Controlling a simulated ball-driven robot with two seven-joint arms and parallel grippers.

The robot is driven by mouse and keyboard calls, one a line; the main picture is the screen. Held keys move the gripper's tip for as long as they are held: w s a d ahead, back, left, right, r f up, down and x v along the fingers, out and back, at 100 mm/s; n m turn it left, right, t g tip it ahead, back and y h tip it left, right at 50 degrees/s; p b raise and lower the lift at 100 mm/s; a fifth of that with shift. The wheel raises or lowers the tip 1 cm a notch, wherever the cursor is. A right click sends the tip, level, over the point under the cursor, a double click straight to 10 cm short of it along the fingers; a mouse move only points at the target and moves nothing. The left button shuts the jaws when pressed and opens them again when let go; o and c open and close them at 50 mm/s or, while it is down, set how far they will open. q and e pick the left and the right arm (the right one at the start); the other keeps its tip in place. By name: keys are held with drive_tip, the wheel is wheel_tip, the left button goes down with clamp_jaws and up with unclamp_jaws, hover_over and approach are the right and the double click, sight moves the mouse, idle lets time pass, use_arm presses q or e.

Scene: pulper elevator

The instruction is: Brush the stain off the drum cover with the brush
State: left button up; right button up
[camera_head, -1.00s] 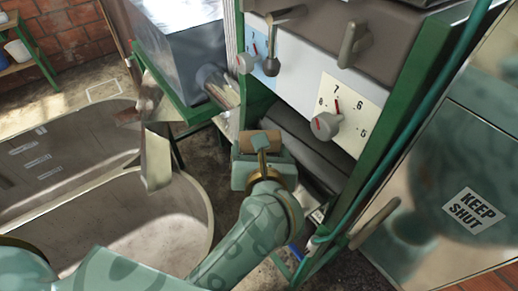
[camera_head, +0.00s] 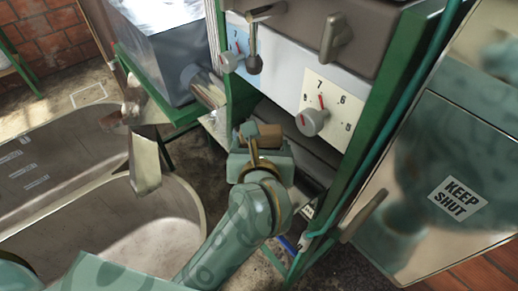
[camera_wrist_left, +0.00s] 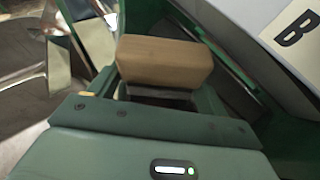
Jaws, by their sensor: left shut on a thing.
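My left gripper (camera_head: 262,139) is shut on the brown wooden block of the brush (camera_head: 270,130), in front of the machine's lower opening. In the left wrist view the brush's block (camera_wrist_left: 165,61) sits crosswise between the jaws (camera_wrist_left: 160,92); its bristles are hidden. A brownish-grey casing (camera_head: 300,40) with handles forms the machine's upper part; I cannot tell whether it is the drum cover. I can make out no stain. My right gripper is not in view.
A dial (camera_head: 312,122) and a green frame post (camera_head: 376,110) stand right of the gripper. A metal cabinet (camera_head: 450,150) marked KEEP SHUT is at the right. Large metal tubs (camera_head: 190,190) fill the left. A metal chute (camera_head: 146,165) hangs over them.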

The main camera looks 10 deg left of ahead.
use_arm(q)
drive_tip(key=shift+w+a+r, duration=0.45)
drive_tip(key=shift+w, duration=0.1)
